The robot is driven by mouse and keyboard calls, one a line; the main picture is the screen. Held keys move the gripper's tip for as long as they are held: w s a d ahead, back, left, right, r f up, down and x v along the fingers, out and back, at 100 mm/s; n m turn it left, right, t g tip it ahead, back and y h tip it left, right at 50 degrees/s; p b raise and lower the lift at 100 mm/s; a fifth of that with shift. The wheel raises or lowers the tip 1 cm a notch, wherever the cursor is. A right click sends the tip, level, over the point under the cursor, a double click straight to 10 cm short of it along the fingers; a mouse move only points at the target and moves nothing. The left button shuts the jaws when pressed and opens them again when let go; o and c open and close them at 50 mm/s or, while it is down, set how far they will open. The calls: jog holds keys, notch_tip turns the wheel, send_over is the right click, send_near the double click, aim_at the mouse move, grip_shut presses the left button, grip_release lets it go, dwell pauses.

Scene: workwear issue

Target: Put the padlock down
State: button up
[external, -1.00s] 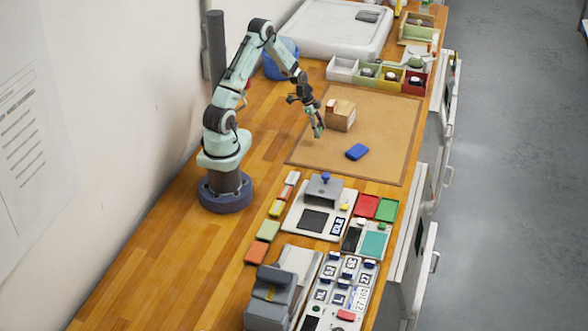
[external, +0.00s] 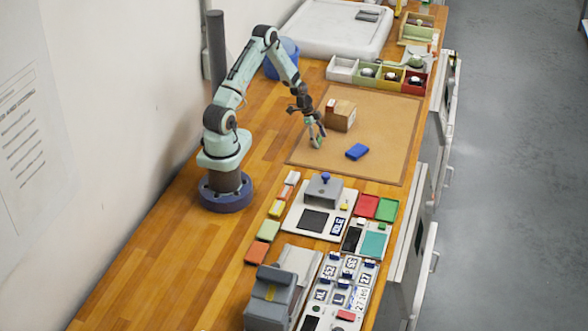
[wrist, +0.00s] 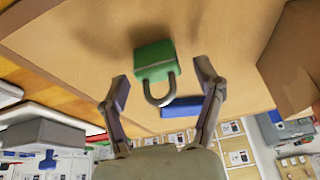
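The green padlock (wrist: 154,62) with its grey shackle shows between and just beyond my fingertips in the wrist view, against the tan mat. It appears to rest on the mat, with a dark shadow at its edge. My gripper (wrist: 162,80) is open, with a gap between the padlock and each finger. In the external view my gripper (external: 316,137) is low over the left part of the mat (external: 385,125), and the padlock (external: 317,143) is a small green patch, partly hidden by the fingers.
A cardboard box (external: 341,117) stands on the mat close behind my gripper. A blue block (external: 357,152) lies on the mat to the right. Small coloured bins (external: 368,73) line the far edge. The mat's right side is clear.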

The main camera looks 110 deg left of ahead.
jog(key=shift+r, duration=0.1)
notch_tip(320, 180, up, 10)
jog(key=s, duration=0.1)
dwell(0.3)
jog(key=w+d+r+g, duration=0.2)
jog(key=d+r, duration=0.2)
jog(key=d, duration=0.4)
jog(key=w+d+r+g, duration=0.1)
jog(key=w+d+r, duration=0.3)
jog(key=d, duration=0.5)
jog(key=s+d+r+n+g, duration=0.1)
jog(key=s+d+r, duration=0.1)
jog(key=s+d, duration=0.4)
jog(key=s+d+r+n+y, duration=0.1)
jog(key=s+d+r, duration=0.2)
jog(key=s+d, duration=0.3)
jog(key=d, duration=0.3)
jog(key=shift+s+d+g, duration=0.2)
jog(key=shift+s+g, duration=0.2)
